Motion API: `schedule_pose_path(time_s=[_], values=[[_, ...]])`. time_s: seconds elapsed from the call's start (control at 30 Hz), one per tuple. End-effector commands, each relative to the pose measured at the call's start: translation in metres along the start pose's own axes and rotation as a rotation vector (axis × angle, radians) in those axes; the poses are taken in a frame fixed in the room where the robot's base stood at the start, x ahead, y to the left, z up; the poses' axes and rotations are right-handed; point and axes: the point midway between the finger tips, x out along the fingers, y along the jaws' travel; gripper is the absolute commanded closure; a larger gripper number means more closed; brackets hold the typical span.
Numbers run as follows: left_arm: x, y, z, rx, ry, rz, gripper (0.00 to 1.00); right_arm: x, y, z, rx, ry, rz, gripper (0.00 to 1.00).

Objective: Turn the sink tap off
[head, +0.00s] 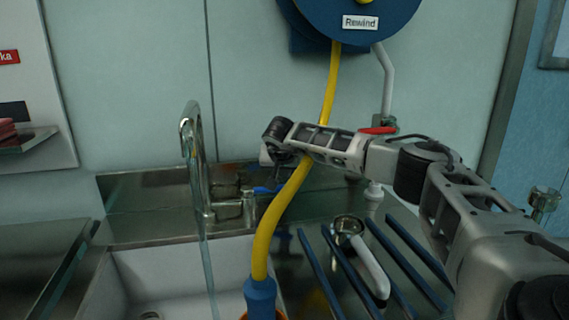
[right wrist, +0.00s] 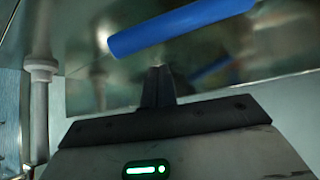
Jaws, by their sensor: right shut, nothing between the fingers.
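The chrome sink tap (head: 192,140) stands behind the white sink (head: 140,275), its tall curved spout over the basin. A thin, clear stream of water (head: 207,265) falls from it. Its blue lever (head: 264,190) sticks out to the right at the tap's base. The lever shows large in the right wrist view (right wrist: 180,28). My right gripper (head: 268,155) is just above the lever in the head view. Its fingers (right wrist: 158,78) are shut and empty, with a small gap to the lever in the wrist picture; contact is not seen. My left gripper is not in view.
A red-handled valve (head: 378,130) is on the wall pipe. Blue rails (head: 408,248) and a white-handled scoop (head: 368,265) lie right of the sink.

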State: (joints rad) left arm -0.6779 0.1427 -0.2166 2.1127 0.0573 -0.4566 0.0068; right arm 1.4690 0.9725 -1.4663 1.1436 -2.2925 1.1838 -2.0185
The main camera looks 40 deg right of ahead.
Motion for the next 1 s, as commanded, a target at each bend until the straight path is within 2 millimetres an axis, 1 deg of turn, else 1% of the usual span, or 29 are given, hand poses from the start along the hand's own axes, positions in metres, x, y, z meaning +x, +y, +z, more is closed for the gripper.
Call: schedule_pose_path(time_s=[0.03, 0.1, 0.4, 0.83, 0.93, 1.0], values=[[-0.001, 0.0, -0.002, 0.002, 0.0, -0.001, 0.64, -0.005, -0.001, 0.005, -0.004, -0.001, -0.004, 1.0], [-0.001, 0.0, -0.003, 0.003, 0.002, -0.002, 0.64, -0.009, -0.001, 0.011, -0.004, -0.001, -0.004, 1.0], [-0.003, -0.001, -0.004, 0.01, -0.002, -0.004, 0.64, -0.022, -0.001, 0.03, -0.002, 0.0, -0.002, 1.0], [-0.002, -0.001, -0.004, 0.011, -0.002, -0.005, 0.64, -0.023, -0.001, 0.033, -0.001, 0.0, -0.002, 1.0], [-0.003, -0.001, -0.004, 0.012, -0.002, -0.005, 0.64, -0.024, -0.006, 0.034, 0.001, -0.001, -0.001, 1.0], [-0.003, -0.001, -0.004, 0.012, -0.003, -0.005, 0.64, -0.025, -0.014, 0.035, 0.005, -0.001, 0.003, 1.0]])
